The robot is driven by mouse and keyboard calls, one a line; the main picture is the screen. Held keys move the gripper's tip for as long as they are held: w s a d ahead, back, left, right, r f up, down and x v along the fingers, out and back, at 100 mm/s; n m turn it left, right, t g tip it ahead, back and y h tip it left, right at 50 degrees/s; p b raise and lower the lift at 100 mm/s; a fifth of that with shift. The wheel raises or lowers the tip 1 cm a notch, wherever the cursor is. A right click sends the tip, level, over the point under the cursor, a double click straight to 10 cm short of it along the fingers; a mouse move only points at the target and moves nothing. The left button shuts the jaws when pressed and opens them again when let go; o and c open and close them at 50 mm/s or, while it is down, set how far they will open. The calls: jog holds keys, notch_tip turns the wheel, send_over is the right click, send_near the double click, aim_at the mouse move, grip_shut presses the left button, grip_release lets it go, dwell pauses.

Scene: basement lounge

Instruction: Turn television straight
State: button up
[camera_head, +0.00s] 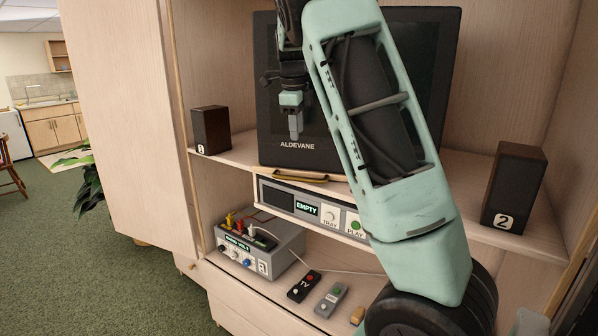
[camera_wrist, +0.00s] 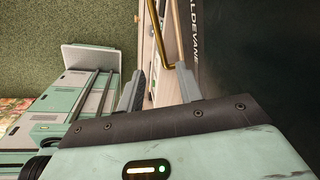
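The television (camera_head: 430,60) stands on the middle shelf of the cabinet, its screen dark, with "ALDEVANE" on its lower frame. My arm hides much of its middle and right, so I cannot tell its exact angle. A brass handle (camera_head: 305,175) sits low in front of it at the shelf's front. My gripper (camera_head: 295,137) hangs pointing down before the television's lower left. In the wrist view my gripper (camera_wrist: 162,75) has its two fingers apart, with nothing held between them. The brass handle (camera_wrist: 157,35) shows beyond the fingertips, and the television (camera_wrist: 255,55) fills the right side.
Speakers stand left (camera_head: 211,130) and right (camera_head: 513,186) of the television on the shelf (camera_head: 235,153). A player marked "EMPTY" (camera_head: 279,199) is below it. A grey box with plugs (camera_head: 262,243) and two remotes (camera_head: 304,286) (camera_head: 331,299) lie lower. Green carpet (camera_head: 130,285) is clear at left.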

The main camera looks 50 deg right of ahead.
aim_at(299, 178)
jog(key=f+p, duration=0.1)
jog(key=f, duration=0.3)
jog(key=d+f, duration=0.1)
jog(key=f, duration=0.4)
jog(key=w+d+f+p, duration=0.1)
jog(key=f, duration=0.4)
jog(key=shift+w+d+f+p, duration=0.1)
jog(key=shift+d+f+p, duration=0.15)
jog(key=shift+p, duration=0.1)
jog(key=shift+c, duration=0.4)
grip_shut()
jog(key=shift+w+r, duration=0.1)
